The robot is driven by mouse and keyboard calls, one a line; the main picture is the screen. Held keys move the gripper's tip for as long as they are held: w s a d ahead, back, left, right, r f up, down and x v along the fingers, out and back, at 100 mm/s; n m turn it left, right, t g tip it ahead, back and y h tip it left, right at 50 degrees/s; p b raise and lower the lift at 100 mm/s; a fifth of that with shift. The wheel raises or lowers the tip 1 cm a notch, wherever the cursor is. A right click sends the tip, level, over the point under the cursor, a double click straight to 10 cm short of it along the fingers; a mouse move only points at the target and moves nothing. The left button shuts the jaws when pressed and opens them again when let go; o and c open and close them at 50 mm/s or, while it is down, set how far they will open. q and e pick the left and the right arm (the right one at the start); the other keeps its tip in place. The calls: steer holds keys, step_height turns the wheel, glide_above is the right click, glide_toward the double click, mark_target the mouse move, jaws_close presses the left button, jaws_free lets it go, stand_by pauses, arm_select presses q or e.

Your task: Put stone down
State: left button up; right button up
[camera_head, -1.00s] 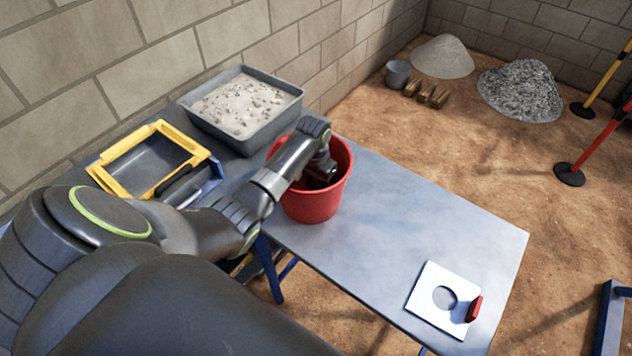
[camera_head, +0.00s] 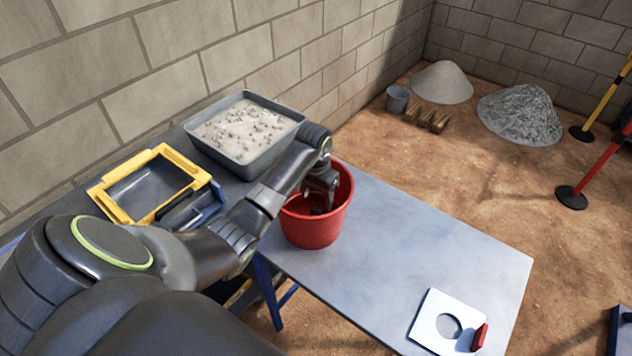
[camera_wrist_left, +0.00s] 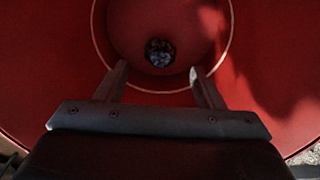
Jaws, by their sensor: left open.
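A dark grey stone (camera_wrist_left: 160,53) lies on the bottom of the red bucket, as the left wrist view shows. The red bucket (camera_head: 312,228) stands on the table. My left gripper (camera_head: 322,207) points down into the bucket's mouth. In the left wrist view its two fingers (camera_wrist_left: 158,85) are apart with nothing between them, and the stone lies beyond their tips. In the head view the bucket wall and the gripper hide most of the inside. My right gripper is not in view.
The grey table (camera_head: 430,235) has free room right of the bucket. A white plate with a round hole (camera_head: 428,325) lies near its right end. A tray of pale gravel (camera_head: 205,151) and a yellow-framed box (camera_head: 110,211) stand left of the bucket.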

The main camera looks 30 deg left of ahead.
mark_target(316, 211)
arm_select(q)
step_height(316, 211, up, 7)
steer(key=shift+b, duration=0.35)
steer(key=shift+s, duration=0.1)
